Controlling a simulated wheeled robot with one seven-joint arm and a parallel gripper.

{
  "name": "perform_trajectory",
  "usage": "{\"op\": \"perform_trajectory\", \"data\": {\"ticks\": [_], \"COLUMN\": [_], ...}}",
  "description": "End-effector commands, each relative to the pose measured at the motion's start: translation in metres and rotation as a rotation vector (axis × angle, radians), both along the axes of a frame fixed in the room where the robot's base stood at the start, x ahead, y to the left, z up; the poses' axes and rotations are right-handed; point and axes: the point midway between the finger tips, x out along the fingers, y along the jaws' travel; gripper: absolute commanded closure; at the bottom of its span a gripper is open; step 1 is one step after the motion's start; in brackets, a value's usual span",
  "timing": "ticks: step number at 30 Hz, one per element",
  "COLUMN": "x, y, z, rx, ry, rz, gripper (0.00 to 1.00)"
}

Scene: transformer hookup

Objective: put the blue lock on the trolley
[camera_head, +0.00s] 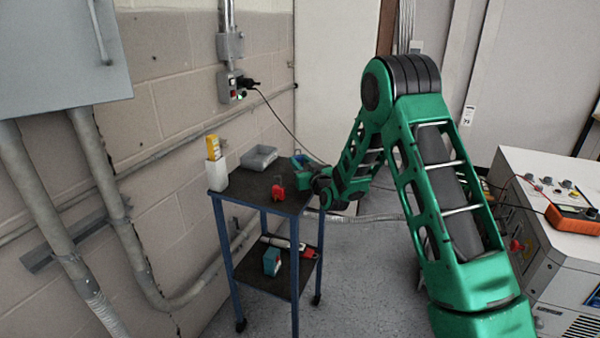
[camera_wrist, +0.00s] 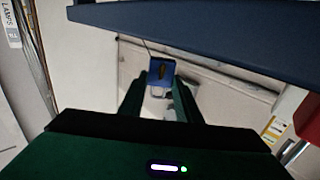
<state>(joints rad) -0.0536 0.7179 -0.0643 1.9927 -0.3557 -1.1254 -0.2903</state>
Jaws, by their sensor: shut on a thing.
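The blue lock (camera_wrist: 161,68) shows between the fingertips of my gripper (camera_wrist: 160,88) in the wrist view, its blue body outward and its pale shackle towards me. My gripper is shut on it. In the head view my green gripper (camera_head: 304,169) is at the right edge of the trolley (camera_head: 236,189), over or beside its dark top. A small blue patch at its tip there is probably the lock. I cannot tell whether the lock touches the trolley top.
On the trolley top are a red lock (camera_head: 278,188), a grey tray (camera_head: 259,157) and a white holder (camera_head: 217,174) with a yellow device (camera_head: 213,147). The lower shelf holds a teal item (camera_head: 272,262) and a red item (camera_head: 309,252). A dark blue bar (camera_wrist: 200,22) crosses the wrist view.

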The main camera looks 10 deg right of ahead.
Motion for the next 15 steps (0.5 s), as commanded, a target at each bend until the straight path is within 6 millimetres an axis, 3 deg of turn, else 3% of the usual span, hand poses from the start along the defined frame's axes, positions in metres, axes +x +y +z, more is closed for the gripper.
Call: {"op": "perform_trajectory", "data": {"ticks": [6, 13, 14, 15], "x": [0.000, 0.000, 0.000, 0.000], "y": [0.000, 0.000, 0.000, 0.000], "z": [-0.030, -0.033, -0.033, -0.033], "rx": [0.000, 0.001, 0.001, 0.001], "ry": [0.002, 0.001, 0.001, 0.001], "rz": [-0.001, 0.000, 0.000, 0.000], "gripper": [1.00, 1.00, 0.62, 0.53]}}
